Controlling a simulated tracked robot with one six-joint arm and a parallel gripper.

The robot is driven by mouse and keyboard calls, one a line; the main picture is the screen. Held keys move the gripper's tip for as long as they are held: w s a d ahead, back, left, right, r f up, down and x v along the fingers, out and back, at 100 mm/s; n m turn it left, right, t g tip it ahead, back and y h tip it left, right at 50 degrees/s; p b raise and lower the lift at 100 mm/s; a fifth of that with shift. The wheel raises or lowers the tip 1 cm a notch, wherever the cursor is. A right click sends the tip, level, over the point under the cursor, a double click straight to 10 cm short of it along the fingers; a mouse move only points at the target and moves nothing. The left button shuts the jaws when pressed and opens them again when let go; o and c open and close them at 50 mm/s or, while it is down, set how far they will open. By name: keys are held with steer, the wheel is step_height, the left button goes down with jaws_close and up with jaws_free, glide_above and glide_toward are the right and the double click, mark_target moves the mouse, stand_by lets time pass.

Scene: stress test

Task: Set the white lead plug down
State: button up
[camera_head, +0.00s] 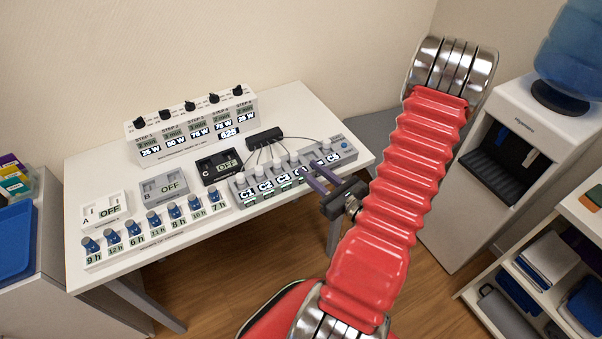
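My gripper (312,175) reaches in from the right, over the right part of a grey lead panel (353,155) on the white table. Its two dark purple fingers lie near the partly hidden label between C3 and C5. A gap shows between the fingers, but I cannot tell whether a plug is held in it. Several small pale plugs stand in a row along the panel, such as the plug above C1 (240,178) and the plug above C5 (325,147). Thin dark leads run from a black block (264,136) towards the row. I cannot tell which plug is the white lead plug.
A white step box (190,124) with black knobs stands at the back of the table (85,167). Switch boxes A (104,210), B (165,186) and C (220,167) read OFF. Several blue-topped vials stand in a front rack (160,239). A water dispenser (520,140) stands at right.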

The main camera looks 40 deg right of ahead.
steer(key=w+a+r+n+g+y, duration=0.2)
steer(key=a+r+n+g+y, duration=0.15)
steer(key=a+n+y, duration=0.4)
steer(key=w+a+r+n+g+y, duration=0.25)
steer(key=a+r+n+y, duration=0.2)
steer(key=a, duration=0.65)
steer(key=s+a+r+n+g, duration=0.1)
steer(key=s+a+n+g, duration=0.25)
steer(key=a+n, duration=0.25)
steer(key=s+a+r+n+g, duration=0.1)
steer(key=s+a+n+g, duration=0.1)
steer(key=a+n+g, duration=0.35)
steer(key=s+r+n+t+h, duration=0.3)
steer(key=r+n+h, duration=0.7)
steer(key=n, duration=0.3)
steer(key=shift+v, duration=0.8)
